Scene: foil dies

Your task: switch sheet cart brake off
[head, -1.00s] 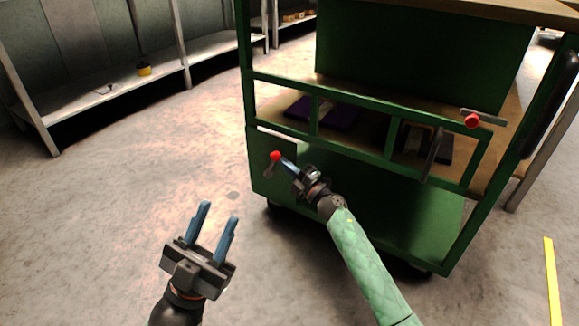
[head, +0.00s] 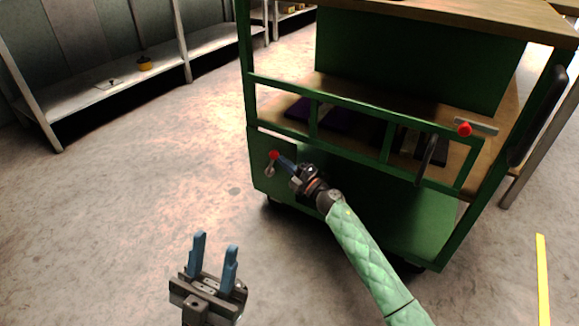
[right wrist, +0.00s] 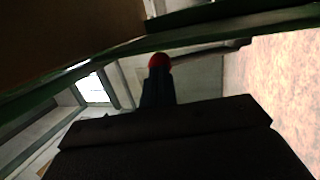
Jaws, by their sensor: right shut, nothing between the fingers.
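The green sheet cart (head: 262,172) stands right of centre in the head view. A short lever with a red knob (head: 273,155) is on its lower left panel, with the grey stem hanging below the knob. My right gripper (head: 284,160) is shut and empty, its fingertips at the red knob; I cannot tell whether they touch. In the right wrist view the red knob (right wrist: 159,60) shows just beyond the shut fingers (right wrist: 157,88). My left gripper (head: 214,256) is open and empty above the floor.
The cart's lower shelf (head: 275,99) carries dark flat items behind a green rail. A black handle (head: 427,157) is on the rail. The floor between is clear.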

